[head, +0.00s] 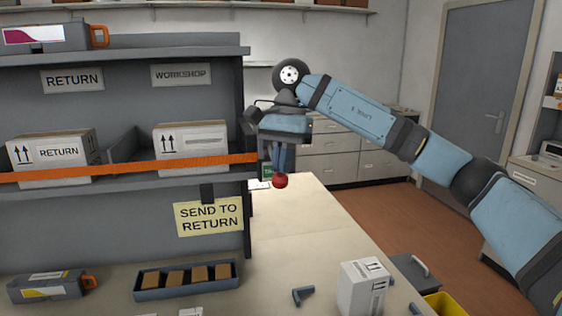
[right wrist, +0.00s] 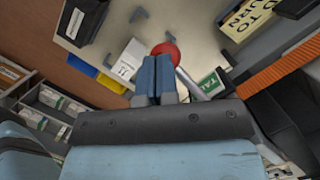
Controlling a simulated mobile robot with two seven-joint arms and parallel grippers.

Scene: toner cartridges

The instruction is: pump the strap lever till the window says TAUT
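The orange strap (head: 215,159) runs across the shelf front, past two white cartons. The strap lever ends in a red knob (head: 280,181). In the right wrist view the red knob (right wrist: 167,51) sits just beyond my fingertips, with the grey lever rod (right wrist: 186,80) running from it. My right gripper (head: 279,170) points down just above the knob; its fingers look shut together (right wrist: 157,62), touching the knob or very near it. The green window (right wrist: 210,83) shows upside down beside the lever; its letters appear to read TAUT. In the head view it is mostly hidden. My left gripper is out of view.
The shelf (head: 120,187) holds a RETURN carton (head: 55,158) and another carton (head: 192,146). On the table (head: 318,230) stand a white carton (head: 362,287), a small grey part (head: 302,295), a grey tray (head: 150,294) and a cartridge (head: 48,288). The table's middle is clear.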

